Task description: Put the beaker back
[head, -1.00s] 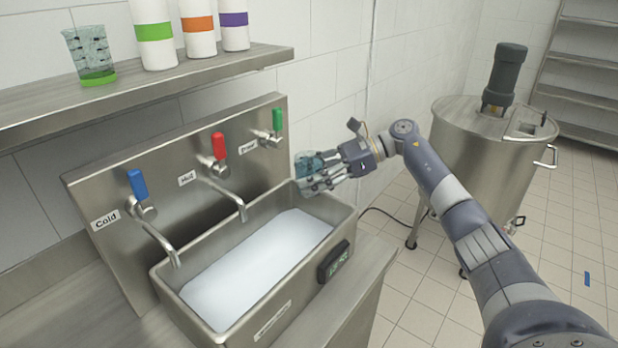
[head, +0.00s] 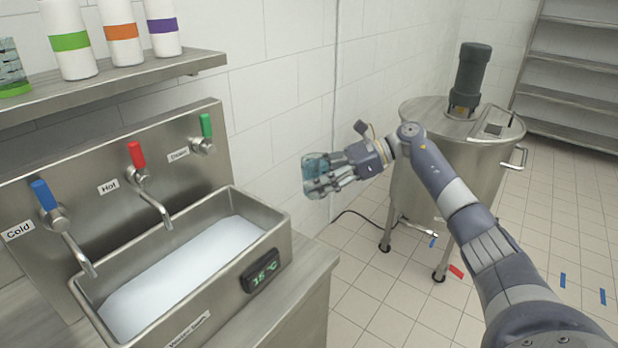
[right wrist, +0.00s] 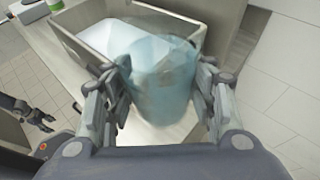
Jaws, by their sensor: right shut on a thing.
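My right gripper (head: 325,172) is shut on a clear bluish beaker (head: 314,168), in mid-air just right of the sink's far end. In the right wrist view the beaker (right wrist: 163,75) sits between the two fingers of the gripper (right wrist: 160,95), in front of the sink. Another beaker with a green base (head: 12,70) stands on the wall shelf (head: 190,62) at the left edge of the head view, partly cut off. My left gripper (right wrist: 38,120) appears at the left of the right wrist view, small, with its fingers looking spread; it is out of the head view.
The steel sink (head: 278,222) holds whitish liquid and has blue, red and green taps behind it. Several banded white bottles (head: 118,35) stand on the shelf. A steel tank with a motor (head: 455,155) stands on the tiled floor behind my right arm. A far rack (head: 575,65) is at right.

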